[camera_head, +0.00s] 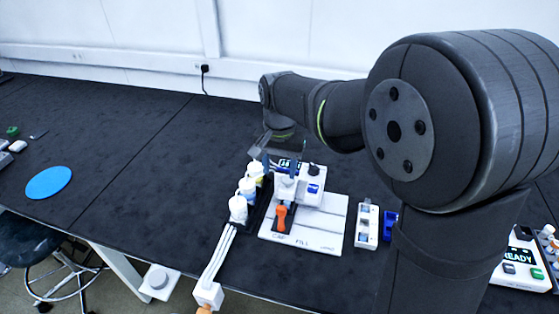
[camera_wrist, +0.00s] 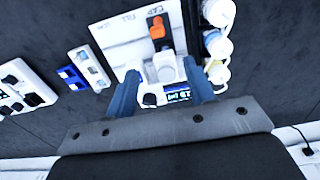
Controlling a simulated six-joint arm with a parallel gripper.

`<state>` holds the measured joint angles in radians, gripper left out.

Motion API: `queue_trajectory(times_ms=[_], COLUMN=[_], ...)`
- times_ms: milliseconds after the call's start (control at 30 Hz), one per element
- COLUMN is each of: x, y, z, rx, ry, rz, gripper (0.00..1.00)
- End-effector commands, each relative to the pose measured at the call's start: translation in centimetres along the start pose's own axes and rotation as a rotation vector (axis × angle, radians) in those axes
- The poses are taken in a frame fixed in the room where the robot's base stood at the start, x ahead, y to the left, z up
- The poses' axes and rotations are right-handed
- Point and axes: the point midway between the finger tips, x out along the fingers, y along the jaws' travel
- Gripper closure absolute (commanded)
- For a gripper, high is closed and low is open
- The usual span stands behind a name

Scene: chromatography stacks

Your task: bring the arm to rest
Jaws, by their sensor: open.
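My gripper shows in the wrist view (camera_wrist: 160,90) with its two blue fingers apart and nothing held between them. In the head view my arm reaches over the bench, and the gripper (camera_head: 280,163) hangs just behind a white device (camera_head: 306,186), partly hidden. The device also shows in the wrist view (camera_wrist: 163,68), beyond and between the fingertips. It stands on a white base plate (camera_head: 325,236) and has an orange part (camera_head: 281,217) at its front. I cannot tell whether the fingers touch the device.
White-capped bottles (camera_head: 238,208) stand in a dark rack left of the plate, with white tubes running forward. A white block (camera_head: 367,225) and a blue block (camera_head: 390,226) lie to the right. A blue disc (camera_head: 48,182) lies far left. The bench between is clear.

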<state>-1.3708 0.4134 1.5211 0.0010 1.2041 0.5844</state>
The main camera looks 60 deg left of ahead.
Motion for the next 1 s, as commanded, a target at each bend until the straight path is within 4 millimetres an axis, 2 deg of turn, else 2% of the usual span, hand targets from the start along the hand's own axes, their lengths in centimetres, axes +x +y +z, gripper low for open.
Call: queue_trajectory(times_ms=[100,267,833,1000], x=[-1.3,-1.9,-1.8,-0.8], y=[0.0,0.0,0.0,0.0], z=[0.0,0.0,0.0,0.0], rx=[0.000,0.000,0.000,0.000], ry=[0.001,0.000,0.000,-0.002], rz=[-0.001,0.000,0.000,0.002], gripper=[0.51,0.51,0.51,0.51])
